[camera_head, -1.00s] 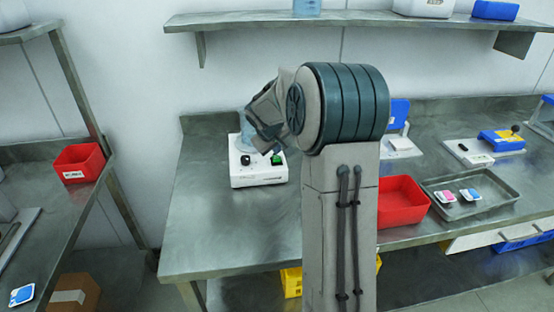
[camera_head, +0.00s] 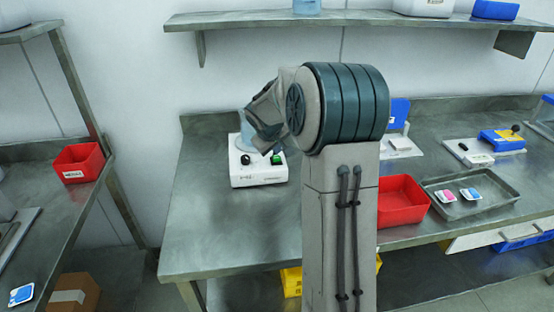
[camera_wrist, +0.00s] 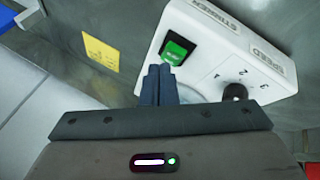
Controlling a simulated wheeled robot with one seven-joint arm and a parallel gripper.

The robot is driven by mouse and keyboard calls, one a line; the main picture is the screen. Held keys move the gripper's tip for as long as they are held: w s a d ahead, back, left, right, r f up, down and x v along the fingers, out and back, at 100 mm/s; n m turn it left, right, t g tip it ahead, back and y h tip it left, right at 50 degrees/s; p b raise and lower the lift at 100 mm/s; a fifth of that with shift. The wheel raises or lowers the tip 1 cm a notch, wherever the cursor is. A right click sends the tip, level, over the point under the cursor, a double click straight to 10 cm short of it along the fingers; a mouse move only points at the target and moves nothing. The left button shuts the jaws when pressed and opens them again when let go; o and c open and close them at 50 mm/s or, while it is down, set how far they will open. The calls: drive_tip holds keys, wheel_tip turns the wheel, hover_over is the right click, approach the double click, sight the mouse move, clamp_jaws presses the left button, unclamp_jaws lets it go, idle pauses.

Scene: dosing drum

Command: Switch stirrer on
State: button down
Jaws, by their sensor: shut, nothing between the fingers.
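The stirrer (camera_head: 258,174) is a white box on the steel bench, left of my arm in the head view. In the wrist view its white housing (camera_wrist: 205,55) carries a green rocker switch (camera_wrist: 177,50) and a black speed knob (camera_wrist: 235,92) with a numbered dial. My gripper (camera_wrist: 159,72) is shut and empty, its dark fingertips at the lower left edge of the green switch. I cannot tell whether they touch it. A clear bluish vessel (camera_head: 250,140) stands on the stirrer, partly covered by my wrist.
Right of my arm are a red bin (camera_head: 402,203), a grey tray (camera_head: 472,192) with small packets, and a blue-and-white device (camera_head: 500,139). A shelf (camera_head: 350,21) hangs above. The bench front left of my arm is clear. A yellow label (camera_wrist: 100,50) shows in the wrist view.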

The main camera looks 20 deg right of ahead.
sight(276, 157)
drive_tip(key=shift+f+b, duration=0.3)
drive_tip(key=shift+f, duration=0.1)
drive_tip(key=shift+s+f+b, duration=0.15)
drive_tip(key=shift+f+b, duration=0.2)
drive_tip(key=shift+b, duration=0.05)
idle(0.4)
idle(0.4)
drive_tip(key=shift+w+r+p, duration=0.2)
drive_tip(key=shift+r+p, duration=0.5)
drive_tip(key=shift+r, duration=0.1)
drive_tip(key=r+p, duration=0.2)
drive_tip(key=w+r+p, duration=0.1)
drive_tip(key=r+p, duration=0.1)
drive_tip(key=r, duration=0.1)
drive_tip(key=shift+w+d, duration=0.1)
drive_tip(key=shift+d, duration=0.1)
idle(0.3)
